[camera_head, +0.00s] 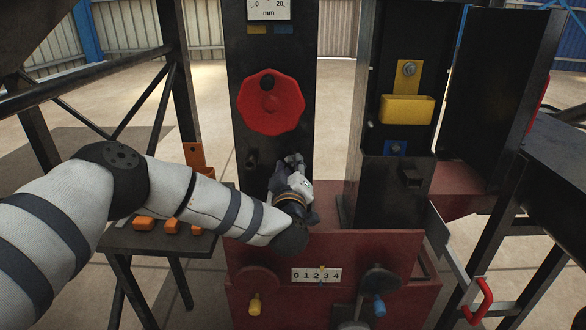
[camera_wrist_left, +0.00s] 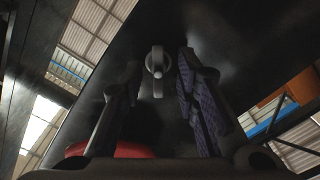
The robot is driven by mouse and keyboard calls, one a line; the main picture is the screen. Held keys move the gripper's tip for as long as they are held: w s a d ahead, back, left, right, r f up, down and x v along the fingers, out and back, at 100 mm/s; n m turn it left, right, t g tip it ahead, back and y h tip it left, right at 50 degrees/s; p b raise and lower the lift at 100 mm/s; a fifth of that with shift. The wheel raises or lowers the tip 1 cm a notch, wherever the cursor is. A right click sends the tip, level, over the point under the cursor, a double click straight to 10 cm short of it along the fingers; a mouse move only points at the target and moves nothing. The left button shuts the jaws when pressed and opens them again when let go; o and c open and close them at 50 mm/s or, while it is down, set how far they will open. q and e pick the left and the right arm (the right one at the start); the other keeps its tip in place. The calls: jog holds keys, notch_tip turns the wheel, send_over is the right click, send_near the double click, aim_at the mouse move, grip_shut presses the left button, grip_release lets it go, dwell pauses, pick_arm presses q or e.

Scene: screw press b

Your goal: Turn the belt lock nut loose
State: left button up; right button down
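My left gripper (camera_head: 291,163) is in front of the black upright panel (camera_head: 270,60), below the red handwheel (camera_head: 271,102). In the left wrist view its fingers (camera_wrist_left: 160,90) are spread apart with nothing held between them. A grey round nut with a short lever (camera_wrist_left: 157,66), apparently the belt lock nut, sits on the dark panel and shows between the fingers, with visible gaps on both sides. In the head view I cannot make this nut out for certain. A small dark peg (camera_head: 252,160) shows just left of the gripper. My right gripper is not in view.
A red base with a 0-to-4 scale (camera_head: 316,275) and two cranks is below. A yellow block (camera_head: 406,109) is on the right column. A small table (camera_head: 150,238) with orange blocks stands under my left arm. A red-handled lever (camera_head: 480,301) is at the lower right.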

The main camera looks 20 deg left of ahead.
pick_arm(q)
jog(key=shift+w, duration=0.35)
jog(key=shift+c, duration=0.5)
grip_shut()
